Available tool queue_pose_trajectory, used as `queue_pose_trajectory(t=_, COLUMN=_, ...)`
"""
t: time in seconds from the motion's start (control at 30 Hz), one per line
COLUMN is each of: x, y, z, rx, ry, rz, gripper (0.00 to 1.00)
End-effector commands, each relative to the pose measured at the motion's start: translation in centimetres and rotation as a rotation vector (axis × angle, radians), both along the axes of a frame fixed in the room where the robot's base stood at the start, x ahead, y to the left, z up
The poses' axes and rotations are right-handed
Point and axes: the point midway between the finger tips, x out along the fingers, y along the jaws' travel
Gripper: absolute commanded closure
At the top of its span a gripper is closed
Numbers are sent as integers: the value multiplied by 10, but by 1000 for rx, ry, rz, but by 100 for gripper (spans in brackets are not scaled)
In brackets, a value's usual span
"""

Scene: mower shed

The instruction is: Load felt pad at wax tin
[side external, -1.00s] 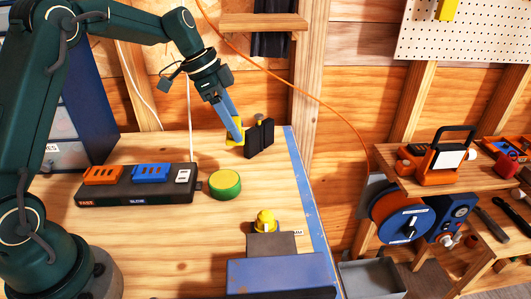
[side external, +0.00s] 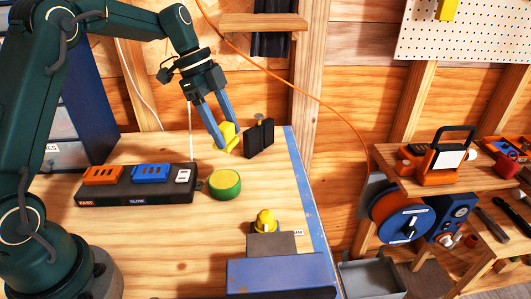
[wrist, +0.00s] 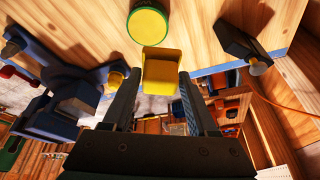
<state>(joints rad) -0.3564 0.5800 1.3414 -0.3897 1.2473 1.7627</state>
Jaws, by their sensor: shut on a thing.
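The felt pad appears to be the yellow block (side external: 229,133) between my gripper's fingers; it also shows in the wrist view (wrist: 161,68). My gripper (side external: 225,130) is shut on it and holds it at the back of the bench, just left of a black block. The round green tin with a yellow-green top, which looks like the wax tin (side external: 225,183), stands on the bench below and in front of the pad. In the wrist view the tin (wrist: 148,26) is beyond the pad, with a gap between them.
The black block (side external: 259,138) with a small knob stands at the back right. A black tray with orange and blue inserts (side external: 137,197) lies left of the tin. Bench right of the tin is clear.

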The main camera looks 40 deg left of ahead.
Motion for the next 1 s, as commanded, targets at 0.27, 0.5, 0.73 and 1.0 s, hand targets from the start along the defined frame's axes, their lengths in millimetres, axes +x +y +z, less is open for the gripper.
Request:
queue_pose_trajectory(t=0.27, x=-21, y=-6, z=-2, rx=-22, ry=10, rz=-307, gripper=86)
queue_pose_trajectory(t=0.5, x=-23, y=-6, z=-18, rx=-29, ry=19, rz=-324, gripper=86)
queue_pose_trajectory(t=0.73, x=-23, y=-6, z=-42, rx=-28, ry=20, rz=-323, gripper=86)
queue_pose_trajectory(t=1.0, x=-23, y=-6, z=-61, rx=-26, ry=18, rz=-322, gripper=86)
